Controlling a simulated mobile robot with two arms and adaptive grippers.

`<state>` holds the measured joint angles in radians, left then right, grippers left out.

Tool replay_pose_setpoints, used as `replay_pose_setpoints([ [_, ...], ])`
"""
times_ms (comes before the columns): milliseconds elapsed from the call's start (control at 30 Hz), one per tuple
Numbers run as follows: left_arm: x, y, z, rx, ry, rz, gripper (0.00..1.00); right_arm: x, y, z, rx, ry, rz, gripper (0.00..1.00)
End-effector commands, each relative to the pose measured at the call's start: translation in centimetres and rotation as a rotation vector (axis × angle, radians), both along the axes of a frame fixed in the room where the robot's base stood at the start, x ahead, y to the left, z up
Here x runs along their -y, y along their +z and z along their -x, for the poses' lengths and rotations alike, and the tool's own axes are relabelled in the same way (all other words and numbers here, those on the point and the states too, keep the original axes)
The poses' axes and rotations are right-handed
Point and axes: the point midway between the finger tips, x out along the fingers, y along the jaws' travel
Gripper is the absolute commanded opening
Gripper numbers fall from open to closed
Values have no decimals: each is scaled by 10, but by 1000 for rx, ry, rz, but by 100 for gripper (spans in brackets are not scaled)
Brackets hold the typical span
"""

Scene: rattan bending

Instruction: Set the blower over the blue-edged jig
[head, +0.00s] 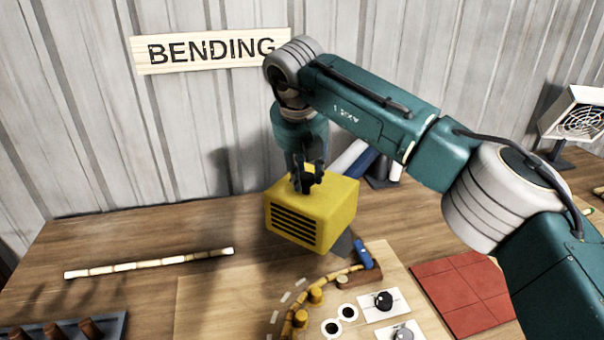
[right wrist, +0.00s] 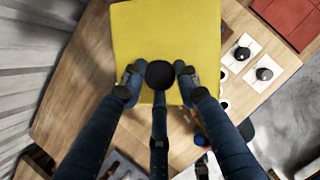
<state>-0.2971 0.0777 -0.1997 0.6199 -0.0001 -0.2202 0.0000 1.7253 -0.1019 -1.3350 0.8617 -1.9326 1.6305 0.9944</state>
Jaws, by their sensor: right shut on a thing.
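The blower is a yellow box (head: 322,206) with dark slots on its front and a black knob on top. My right gripper (head: 307,180) is shut on the knob from above. In the right wrist view the fingers stand on both sides of the round black knob (right wrist: 160,74), over the yellow top (right wrist: 165,30). The blower hangs over the back middle of the table, behind a jig board (head: 225,300) with a curved row of pegs and a blue piece (head: 365,255) at its far end. I cannot make out a blue edge on the board. My left gripper is not in view.
A segmented rattan pole (head: 150,263) lies at left on the wooden table. A dark peg rack (head: 65,328) is at front left, a red tiled mat (head: 468,292) at right. White and blue rolls (head: 352,158) are behind the blower. A fan unit (head: 575,115) stands far right.

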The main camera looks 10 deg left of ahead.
Motion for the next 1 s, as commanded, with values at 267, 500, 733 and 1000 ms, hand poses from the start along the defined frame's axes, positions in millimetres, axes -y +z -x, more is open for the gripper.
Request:
replay_pose_setpoints([
  [267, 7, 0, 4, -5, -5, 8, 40, 5, 4, -4, 11, -15, 1, 0],
  [500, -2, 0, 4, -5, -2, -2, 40, 4, 3, -3, 8, -11, 1, 49],
  [733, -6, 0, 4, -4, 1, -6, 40, 2, 5, -1, 5, -7, 1, 49],
  [1000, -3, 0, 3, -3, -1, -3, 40, 2, 48, 15, 10, -9, -1, 49],
])
